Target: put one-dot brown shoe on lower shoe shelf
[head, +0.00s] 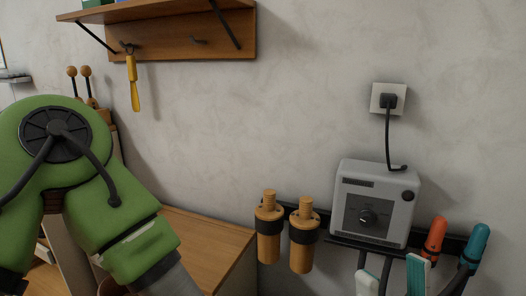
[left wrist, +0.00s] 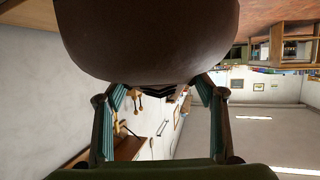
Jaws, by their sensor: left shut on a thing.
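A brown shoe (left wrist: 150,40) fills the top middle of the left wrist view, its smooth dark surface close to the camera. My left gripper (left wrist: 160,90) is shut on it, with a teal pad on each side. No dot mark shows on the visible side, so I cannot tell how many it has. In the head view my green left arm covers the left side, and I cannot make out its gripper. My right gripper (head: 392,277) shows at the bottom right, its teal pads apart and nothing seen between them. I cannot identify the lower shoe shelf in either view.
A wooden cabinet top (head: 205,228) is below the wall. A wall shelf (head: 185,38) holds a yellow shoehorn-like tool (head: 133,82). A grey control box (head: 374,202), two wooden-handled items (head: 286,235), and orange (head: 435,238) and teal (head: 476,244) handles line the wall.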

